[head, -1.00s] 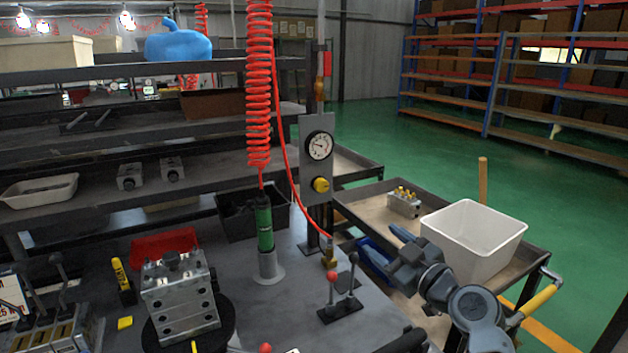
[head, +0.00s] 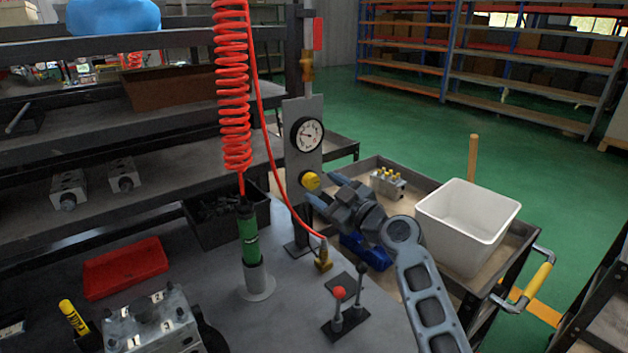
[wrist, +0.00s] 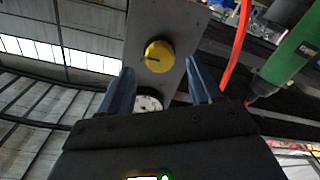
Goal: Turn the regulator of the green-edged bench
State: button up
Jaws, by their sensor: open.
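The regulator is a yellow knob (head: 310,181) low on an upright grey panel (head: 303,112), under a round white gauge (head: 307,134). In the wrist view the yellow knob (wrist: 159,56) shows ahead of the fingers, roughly between them, with a dark mark on its face. My gripper (head: 322,196) is just to the right of and slightly below the knob in the head view. In the wrist view my gripper (wrist: 158,82) has its two blue-grey fingers apart with nothing between them. I cannot tell whether a finger touches the knob. No green edge shows clearly on the bench (head: 285,320).
A red hose (head: 270,150) hangs left of the panel. A green cylinder tool (head: 249,240) stands in a holder on the bench. Levers (head: 345,305) stand near my arm. A cart with a white bin (head: 467,225) is at the right.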

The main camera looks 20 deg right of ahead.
aim_at(314, 183)
jog(key=shift+x, duration=1.85)
jog(key=shift+c, duration=0.3)
jog(key=c, duration=1)
